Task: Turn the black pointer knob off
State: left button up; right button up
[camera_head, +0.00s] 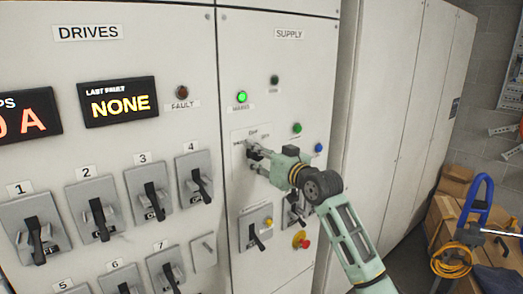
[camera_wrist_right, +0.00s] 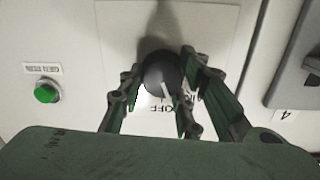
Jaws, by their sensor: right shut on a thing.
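The black pointer knob (camera_wrist_right: 160,74) sits on a pale plate in the right wrist view. Its white line points down and slightly right in that view, close to the upside-down OFF lettering (camera_wrist_right: 163,107). My right gripper (camera_head: 255,156) reaches the SUPPLY panel (camera_head: 318,77) in the head view and hides most of the knob there. In the wrist view its fingers stand on either side of the knob, shut on it. A second legend to the right of OFF is partly covered by a finger. My left gripper is not in view.
A lit green MAINS lamp (camera_head: 242,97) is above the knob. A yellow-and-red stop button (camera_head: 301,241) and a handle switch (camera_head: 255,233) are below. Numbered breaker handles fill the DRIVES panel (camera_head: 88,33). Boxes and a blue trolley (camera_head: 482,195) stand at right.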

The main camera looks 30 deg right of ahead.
jog(key=m+p, duration=0.2)
jog(key=m, duration=0.2)
jog(key=shift+d, duration=0.1)
jog(key=shift+f, duration=0.15)
dwell(0.5)
jog(key=o, duration=0.9)
jog(key=shift+o, duration=0.8)
jog(key=shift+d+f, duration=0.1)
jog(key=shift+d, duration=0.05)
jog(key=s, duration=1.2)
jog(key=shift+d+r, duration=0.15)
jog(key=shift+r, duration=0.2)
